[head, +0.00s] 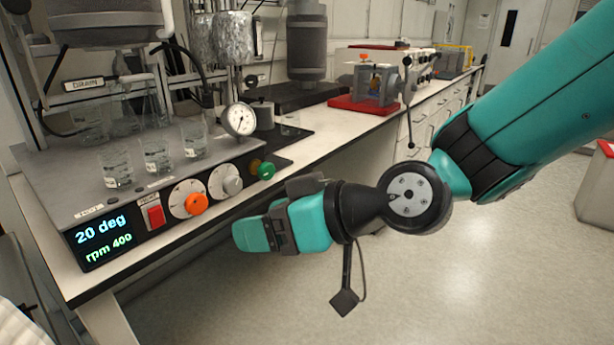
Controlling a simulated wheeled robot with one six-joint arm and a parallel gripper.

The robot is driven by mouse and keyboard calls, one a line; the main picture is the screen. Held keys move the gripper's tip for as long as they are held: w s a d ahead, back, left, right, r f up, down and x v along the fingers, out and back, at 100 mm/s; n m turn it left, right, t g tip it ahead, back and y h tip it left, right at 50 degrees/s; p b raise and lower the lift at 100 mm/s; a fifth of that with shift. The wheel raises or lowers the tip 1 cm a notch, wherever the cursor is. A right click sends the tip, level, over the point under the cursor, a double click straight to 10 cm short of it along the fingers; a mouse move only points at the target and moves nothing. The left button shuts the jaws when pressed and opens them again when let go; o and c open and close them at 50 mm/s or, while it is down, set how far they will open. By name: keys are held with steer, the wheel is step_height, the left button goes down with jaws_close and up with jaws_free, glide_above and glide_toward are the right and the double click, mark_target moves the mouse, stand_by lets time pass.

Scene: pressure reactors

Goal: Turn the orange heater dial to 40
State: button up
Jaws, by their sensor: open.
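The orange heater dial (196,204) sits on the front panel of the reactor control box at the left, on a white round scale plate. The display (104,240) at the panel's left end reads "20 deg" and "rpm 400". My gripper (246,236) is to the right of the dial and a little lower, in front of the bench, apart from the panel. It is open, and nothing shows between its fingers, though the gap is partly hidden from this angle.
Glass beakers (157,158) and a pressure gauge (239,120) stand above the panel. The floor (440,290) in front of the bench is clear.

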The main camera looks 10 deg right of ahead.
steer(key=s+d+r+g+h+p, duration=0.2)
steer(key=s+d+r+p, duration=0.2)
steer(key=shift+s+d+g, duration=0.15)
steer(key=shift+s+g, duration=0.1)
steer(key=shift+g, duration=0.15)
steer(key=shift+r+h, duration=0.15)
steer(key=shift+h, duration=0.15)
steer(key=s+d+r+m+g+h+p, duration=0.2)
steer(key=s+d+r+h+p, duration=0.3)
steer(key=d, duration=0.5)
steer(key=s+r+g+p, duration=0.1)
steer(key=s+r+p, duration=0.1)
steer(key=s+p, duration=0.1)
steer(key=shift+s+r+p, duration=0.3)
steer(key=shift+r+p, duration=0.05)
steer(key=shift+r, duration=0.05)
steer(key=shift+c, duration=0.3)
